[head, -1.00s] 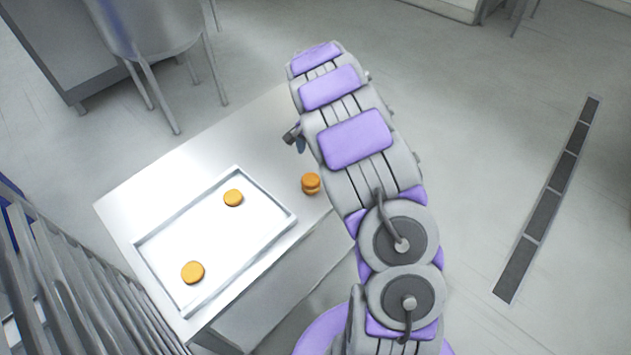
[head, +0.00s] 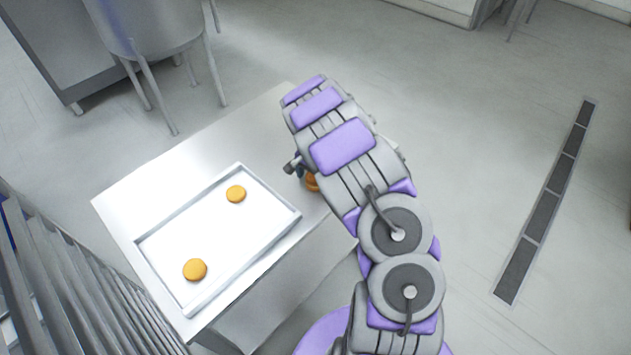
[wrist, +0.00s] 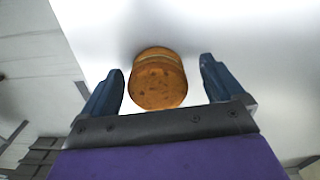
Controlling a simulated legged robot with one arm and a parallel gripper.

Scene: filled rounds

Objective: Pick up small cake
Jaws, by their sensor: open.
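A small orange-brown round cake (wrist: 158,80) lies between the two blue fingers of my gripper (wrist: 161,82) in the wrist view. It looks like two layers, one on the other. The fingers are open, with a gap on each side of the cake. In the head view this cake (head: 312,183) shows only in part beside my arm, on the table (head: 250,135) to the right of the tray. My gripper (head: 297,167) is mostly hidden there behind my arm. Two more cakes (head: 236,194) (head: 195,269) sit apart on the white tray.
The white tray (head: 262,256) has a raised rim and takes up much of the table. A grey railing (head: 75,270) stands at the lower left. A chair (head: 150,40) stands behind the table. The floor at right is open.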

